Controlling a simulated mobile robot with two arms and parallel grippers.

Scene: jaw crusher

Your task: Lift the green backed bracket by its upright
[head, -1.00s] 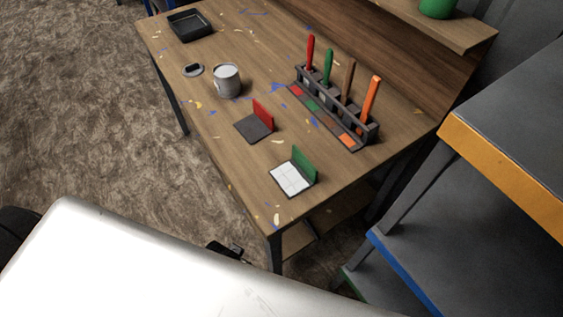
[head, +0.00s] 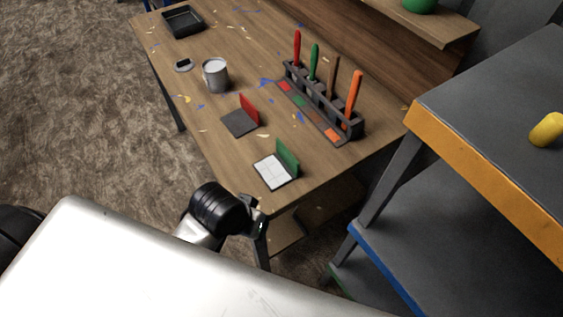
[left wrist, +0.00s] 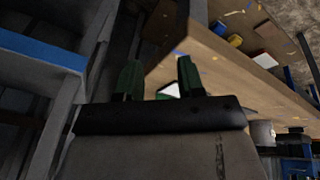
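The green backed bracket (head: 275,169) stands near the table's front corner. It has a white, lined flat base and a green upright (head: 288,157) along its right side. My left gripper (head: 261,214) is below and in front of it, by the table corner, apart from the bracket. In the left wrist view my left gripper (left wrist: 160,78) has its two fingers spread with nothing held. A small white patch (left wrist: 172,90) between the fingers at the table edge looks like the bracket's base. My right gripper is not in view.
A red backed bracket (head: 241,120) stands just behind. A rack (head: 322,104) with several coloured handles is to the right. A grey can (head: 215,75) and black tray (head: 183,21) are farther back. A shelf unit (head: 470,150) holding a yellow object (head: 547,130) flanks the table's right.

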